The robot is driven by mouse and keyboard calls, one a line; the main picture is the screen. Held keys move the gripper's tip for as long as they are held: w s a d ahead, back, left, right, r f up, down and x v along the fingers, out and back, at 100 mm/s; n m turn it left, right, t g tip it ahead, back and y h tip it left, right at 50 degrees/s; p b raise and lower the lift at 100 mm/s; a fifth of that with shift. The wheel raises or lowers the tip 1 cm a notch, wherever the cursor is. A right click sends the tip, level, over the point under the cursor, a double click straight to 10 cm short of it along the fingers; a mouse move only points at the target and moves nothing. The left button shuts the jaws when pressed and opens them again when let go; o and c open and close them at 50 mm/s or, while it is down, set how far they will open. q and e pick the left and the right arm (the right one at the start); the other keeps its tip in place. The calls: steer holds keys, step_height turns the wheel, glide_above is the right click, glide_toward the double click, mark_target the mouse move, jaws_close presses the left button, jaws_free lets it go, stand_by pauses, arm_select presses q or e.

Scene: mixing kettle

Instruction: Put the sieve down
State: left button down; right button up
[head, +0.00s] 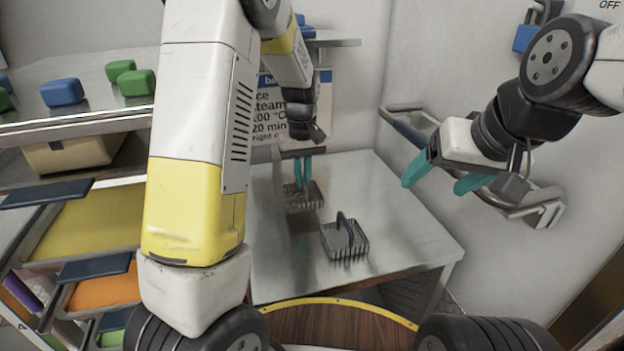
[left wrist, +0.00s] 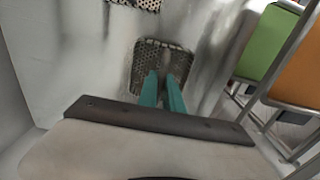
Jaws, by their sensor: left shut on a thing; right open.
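A wire-mesh sieve (head: 303,198) is at the back left of the steel table (head: 400,215). My left gripper (head: 304,172) is above it with its teal fingers shut on its handle, which the fingers mostly hide. In the left wrist view the sieve (left wrist: 175,52) lies just beyond the fingertips (left wrist: 163,82). The sieve is at or just above the table top; I cannot tell if it touches. A second sieve (head: 346,241) with a dark blue upright handle stands on the table, nearer and to the right. My right gripper (head: 440,177) is open and empty, right of the table.
A shelf (head: 80,112) with blue and green blocks stands at left, above open drawers with yellow (head: 90,222) and orange (head: 105,291) contents. A sign (head: 295,105) hangs behind the table. A rail (head: 405,125) runs along the right wall. The table's right part is clear.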

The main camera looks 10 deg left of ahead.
mark_target(303, 199)
arm_select(q)
steer(key=shift+f, duration=1.85)
steer(key=c, duration=1.5)
jaws_free()
steer(key=shift+f, duration=0.1)
step_height(303, 199, up, 12)
steer(key=shift+r, duration=0.15)
